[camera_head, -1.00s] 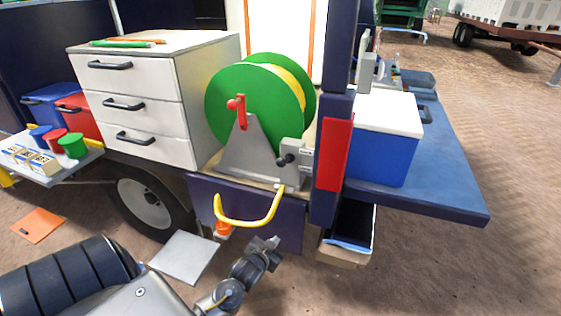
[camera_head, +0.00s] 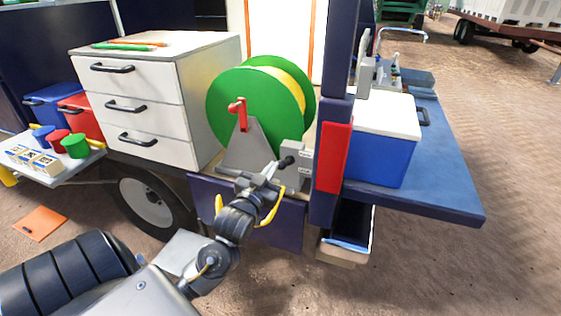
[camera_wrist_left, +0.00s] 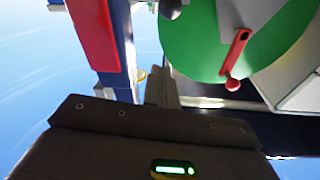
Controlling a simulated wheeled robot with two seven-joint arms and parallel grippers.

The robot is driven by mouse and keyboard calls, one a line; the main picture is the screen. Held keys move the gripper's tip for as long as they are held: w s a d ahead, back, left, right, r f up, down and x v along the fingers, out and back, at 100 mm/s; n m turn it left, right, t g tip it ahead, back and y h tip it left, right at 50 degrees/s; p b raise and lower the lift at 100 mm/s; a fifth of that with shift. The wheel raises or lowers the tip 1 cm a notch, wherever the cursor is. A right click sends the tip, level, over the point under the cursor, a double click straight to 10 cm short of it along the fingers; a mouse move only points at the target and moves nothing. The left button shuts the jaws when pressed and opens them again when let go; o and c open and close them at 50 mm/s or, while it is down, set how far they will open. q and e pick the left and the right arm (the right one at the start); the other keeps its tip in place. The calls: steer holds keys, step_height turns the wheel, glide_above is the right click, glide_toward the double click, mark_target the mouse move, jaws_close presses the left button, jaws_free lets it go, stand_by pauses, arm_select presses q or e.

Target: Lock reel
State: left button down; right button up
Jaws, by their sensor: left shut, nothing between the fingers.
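The green reel (camera_head: 245,100) with yellow line stands on a grey bracket (camera_head: 243,150) on the truck bed. Its red crank (camera_head: 238,112) faces me; the reel (camera_wrist_left: 195,45) and red crank (camera_wrist_left: 236,55) also show in the left wrist view. A small grey lock block (camera_head: 297,152) with a black knob (camera_head: 287,161) stands to the right of the bracket. The black knob (camera_wrist_left: 170,8) is at the top edge of the left wrist view. My left gripper (camera_head: 270,172) is shut and empty, just below and left of the knob in the head view. Contact cannot be told. My right gripper is out of view.
A yellow hose (camera_head: 270,212) hangs below the bed edge, partly behind my left gripper. A red-faced dark post (camera_head: 333,155) stands close on the right. A white drawer cabinet (camera_head: 140,110) stands left of the reel. A blue cooler (camera_head: 380,145) is beyond the post.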

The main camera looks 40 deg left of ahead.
arm_select(q)
steer(key=r+p, duration=0.1)
steer(key=p, duration=0.2)
glide_above(280, 162)
steer(key=d, duration=0.2)
steer(key=shift+s+a+f+p, duration=0.15)
steer(key=shift+a+f+p, duration=0.1)
steer(key=shift+f, duration=0.4)
steer(key=shift+s+a+f+p, duration=0.1)
steer(key=shift+a+f+p, duration=0.15)
steer(key=shift+f, duration=0.35)
steer(key=shift+s+f, duration=0.25)
steer(key=shift+f, duration=0.25)
steer(key=shift+w+f, duration=0.1)
steer(key=shift+f, duration=0.1)
